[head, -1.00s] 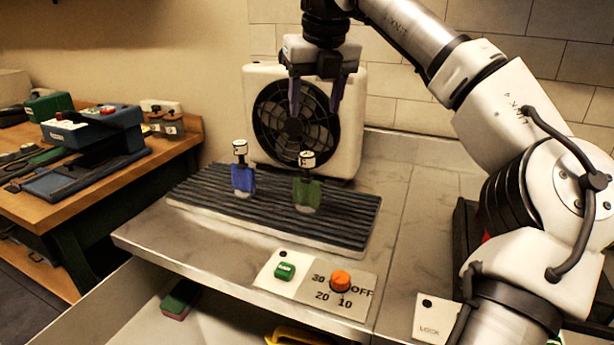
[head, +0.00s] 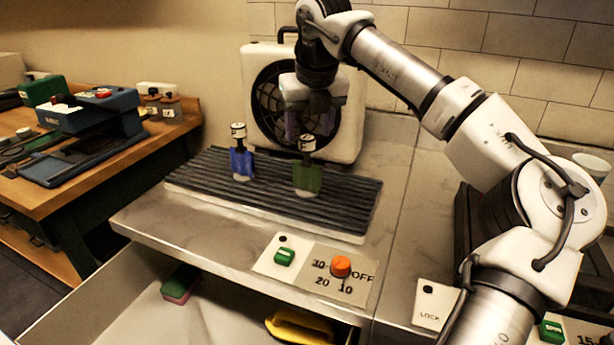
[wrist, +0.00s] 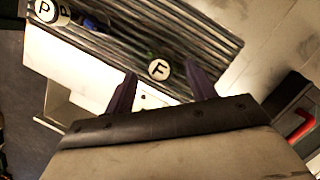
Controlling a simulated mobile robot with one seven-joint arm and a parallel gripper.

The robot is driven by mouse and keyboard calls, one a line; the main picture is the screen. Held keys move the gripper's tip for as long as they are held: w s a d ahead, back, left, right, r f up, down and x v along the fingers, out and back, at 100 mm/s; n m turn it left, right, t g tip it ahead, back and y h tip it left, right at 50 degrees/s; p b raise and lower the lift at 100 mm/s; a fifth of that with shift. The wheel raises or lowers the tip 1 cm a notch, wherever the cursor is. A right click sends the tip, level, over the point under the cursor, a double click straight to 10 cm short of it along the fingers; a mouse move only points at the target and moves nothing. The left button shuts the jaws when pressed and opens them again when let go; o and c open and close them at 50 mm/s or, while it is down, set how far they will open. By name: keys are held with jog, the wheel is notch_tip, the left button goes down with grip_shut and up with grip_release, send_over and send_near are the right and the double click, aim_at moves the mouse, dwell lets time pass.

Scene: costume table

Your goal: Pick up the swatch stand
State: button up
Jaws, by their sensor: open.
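Two small stands with round white lettered caps stand upright on a dark ribbed mat (head: 335,218). The left one is a blue swatch stand (head: 242,163), its cap marked P in the wrist view (wrist: 45,10). The right one is a green swatch stand (head: 307,178), its cap marked F in the wrist view (wrist: 160,70). My gripper (head: 308,122) is open and empty, pointing down just above and behind the green stand's cap. In the wrist view the F cap shows between the two fingertips (wrist: 163,86), apart from them. The green body is mostly hidden there.
A fan (head: 352,120) in a white housing stands close behind the mat. In front are a panel with an orange knob (head: 341,266) and a green button (head: 284,257), above an open drawer holding a yellow item (head: 298,327) and a sponge (head: 180,284). A wooden bench is left.

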aim_at(307, 138)
jog(key=x, duration=0.3)
jog(key=shift+f, duration=0.3)
grip_shut()
